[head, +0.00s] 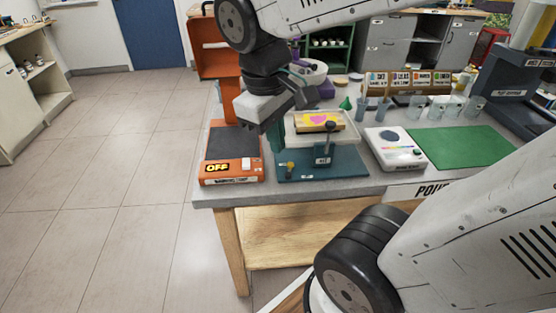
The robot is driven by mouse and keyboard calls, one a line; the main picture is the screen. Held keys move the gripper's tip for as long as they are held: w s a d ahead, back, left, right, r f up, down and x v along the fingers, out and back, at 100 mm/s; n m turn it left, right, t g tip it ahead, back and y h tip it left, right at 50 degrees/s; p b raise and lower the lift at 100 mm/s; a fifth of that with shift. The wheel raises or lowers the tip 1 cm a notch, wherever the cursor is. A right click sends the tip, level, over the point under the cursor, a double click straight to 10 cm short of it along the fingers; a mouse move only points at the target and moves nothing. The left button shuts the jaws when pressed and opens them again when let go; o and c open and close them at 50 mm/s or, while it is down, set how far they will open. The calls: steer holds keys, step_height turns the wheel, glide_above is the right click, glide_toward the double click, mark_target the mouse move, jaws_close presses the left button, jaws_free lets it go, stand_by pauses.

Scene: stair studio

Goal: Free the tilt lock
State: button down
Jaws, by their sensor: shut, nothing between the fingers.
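A teal tilt stand (348,165) sits near the front edge of the grey table. It bears a pale tray (296,128) holding a yellow slab with a pink heart (322,119). A lever with a dark knob (330,127) rises in front of the tray, above a small dark labelled block (322,160). A small yellow knob (290,167) is at the stand's front left. I cannot tell which of these is the tilt lock. My gripper (263,125) is shut and empty, above the left side of the stand, apart from the lever. Its fingertips are hard to make out.
An orange warming unit (231,172) reading OFF stands left of the stand. A white device with a round plate (395,145) and a green mat (460,145) lie to the right. Cups (415,107) and a labelled rack (400,82) stand behind.

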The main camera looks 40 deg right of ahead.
steer(key=w+d+f+n+g+h, duration=0.1)
steer(key=w+f+n+h, duration=0.1)
steer(key=w+f+n, duration=0.3)
steer(key=w+d+f+n+g+h, duration=0.2)
steer(key=w+f+n, duration=0.3)
steer(key=w, duration=0.8)
step_height(320, 180, down, 3)
steer(key=shift+w+r+h, duration=0.1)
steer(key=shift+w+h, duration=0.15)
steer(key=shift+h, duration=0.45)
glide_toward(289, 168)
steer(key=f, duration=0.3)
steer(key=shift+w+a+f, duration=0.25)
steer(key=shift+w+a, duration=0.05)
steer(key=shift+s+d+f, duration=0.1)
steer(key=shift+s+d, duration=0.15)
steer(key=shift+d, duration=0.3)
steer(key=shift+s+d+f, duration=0.1)
steer(key=shift+s+d, duration=0.2)
steer(key=shift+d, duration=0.25)
steer(key=shift+s+d+f, duration=0.2)
steer(key=shift+s+d, duration=0.05)
steer(key=shift+d, duration=0.4)
